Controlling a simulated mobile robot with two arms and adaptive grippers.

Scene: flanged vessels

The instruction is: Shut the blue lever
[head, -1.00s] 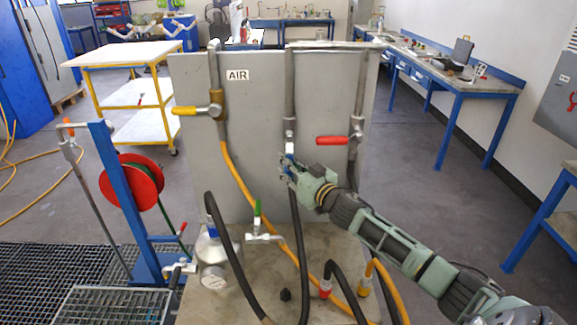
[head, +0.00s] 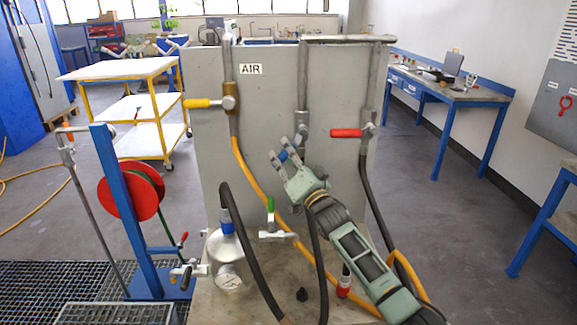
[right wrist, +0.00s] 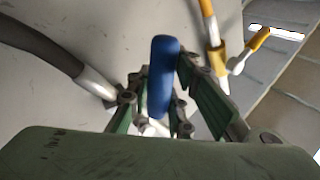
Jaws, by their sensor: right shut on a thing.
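The blue lever (head: 284,155) is on the middle pipe's valve (head: 302,125), in front of the grey panel. It slants from the valve down to the left. My right gripper (head: 286,157) reaches up from the lower right and has its fingers around the lever, shut on it. In the right wrist view the blue lever (right wrist: 162,75) stands upright in the picture between the green fingers (right wrist: 160,95); its lower end is partly hidden by them. My left gripper is not in view.
A yellow lever (head: 203,103) is on the left pipe and a red lever (head: 346,133) on the right pipe. A green-handled valve (head: 271,212) sits below. Black hoses and a yellow hose (head: 262,190) hang close to my right arm.

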